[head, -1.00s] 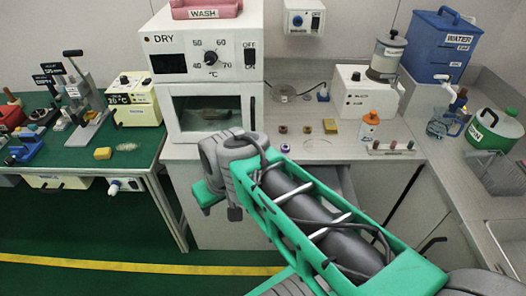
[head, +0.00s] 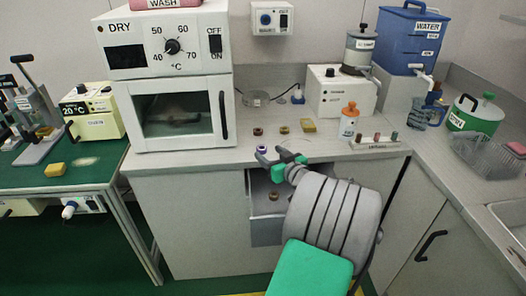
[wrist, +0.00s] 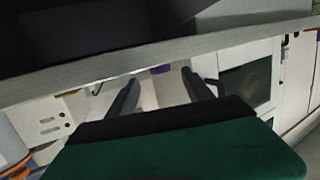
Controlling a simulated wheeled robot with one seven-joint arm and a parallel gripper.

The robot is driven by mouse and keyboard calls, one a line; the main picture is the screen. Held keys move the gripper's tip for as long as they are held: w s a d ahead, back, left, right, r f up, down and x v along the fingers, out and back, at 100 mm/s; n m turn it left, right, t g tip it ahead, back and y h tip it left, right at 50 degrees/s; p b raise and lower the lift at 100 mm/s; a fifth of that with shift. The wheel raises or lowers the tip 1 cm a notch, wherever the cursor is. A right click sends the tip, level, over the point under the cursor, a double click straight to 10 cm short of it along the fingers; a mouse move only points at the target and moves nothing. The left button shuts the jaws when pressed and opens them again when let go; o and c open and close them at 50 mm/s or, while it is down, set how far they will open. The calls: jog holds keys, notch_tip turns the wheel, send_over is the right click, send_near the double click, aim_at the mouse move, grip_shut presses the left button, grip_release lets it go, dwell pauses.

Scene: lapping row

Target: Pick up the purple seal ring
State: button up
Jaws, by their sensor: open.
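The purple seal ring (head: 262,149) sits on the grey counter close to its front edge, below the right side of the dryer. My gripper (head: 276,158) is at the counter's front edge, just right of and in front of the ring. In the wrist view my gripper (wrist: 160,78) shows two dark fingers spread apart with nothing gripped. A small purple patch, likely the ring (wrist: 160,69), shows between and beyond the fingertips, mostly cut off by the counter edge.
An open drawer (head: 262,205) with a small ring (head: 273,196) lies below my gripper. An orange-capped bottle (head: 348,120) stands to the right.

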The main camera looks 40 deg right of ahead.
aim_at(264, 150)
jog(key=x, duration=0.3)
jog(key=shift+w+f, duration=0.1)
jog(key=shift+w, duration=0.05)
grip_shut()
dwell(0.4)
